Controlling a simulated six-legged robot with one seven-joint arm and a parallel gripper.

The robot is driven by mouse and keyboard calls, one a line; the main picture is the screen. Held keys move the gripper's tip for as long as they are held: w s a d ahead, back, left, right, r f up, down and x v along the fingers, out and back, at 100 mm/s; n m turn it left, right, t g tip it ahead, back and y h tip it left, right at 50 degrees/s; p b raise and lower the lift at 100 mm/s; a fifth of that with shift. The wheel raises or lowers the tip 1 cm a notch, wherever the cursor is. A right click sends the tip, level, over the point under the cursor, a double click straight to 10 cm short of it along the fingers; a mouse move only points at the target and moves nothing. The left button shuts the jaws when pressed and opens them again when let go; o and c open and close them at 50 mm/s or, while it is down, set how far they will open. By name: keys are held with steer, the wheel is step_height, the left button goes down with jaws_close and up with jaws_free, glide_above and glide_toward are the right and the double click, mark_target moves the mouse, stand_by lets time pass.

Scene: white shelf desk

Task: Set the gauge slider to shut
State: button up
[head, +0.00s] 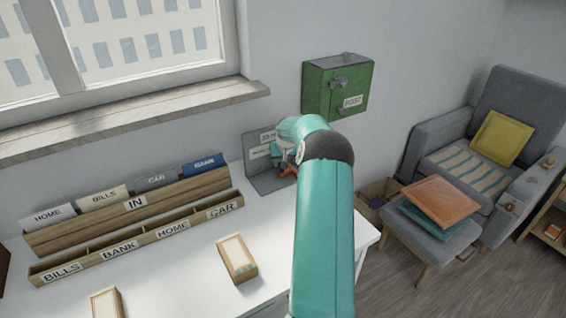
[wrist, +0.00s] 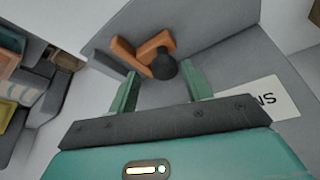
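A grey upright panel with a flat foot (head: 262,180) stands at the back right of the white desk, with small labels I cannot fully read. An orange part (head: 289,171) shows low on it, partly hidden by my arm. In the wrist view the orange part (wrist: 124,50) is a bent piece with a dark round knob (wrist: 164,66), which looks like the gauge slider. My gripper (wrist: 159,72) is open, its two green fingers apart, with the knob between or just beyond the fingertips. I cannot tell whether either finger touches it.
A wooden letter sorter (head: 130,225) with labelled slots stands at left on the desk (head: 190,275). A small wooden box (head: 237,258) lies at the front middle. A green post box (head: 337,88) hangs on the wall above. A grey armchair (head: 430,150) stands at right.

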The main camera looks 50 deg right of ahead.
steer(key=v, duration=1.3)
steer(key=shift+r, duration=0.4)
steer(key=shift+a, duration=0.15)
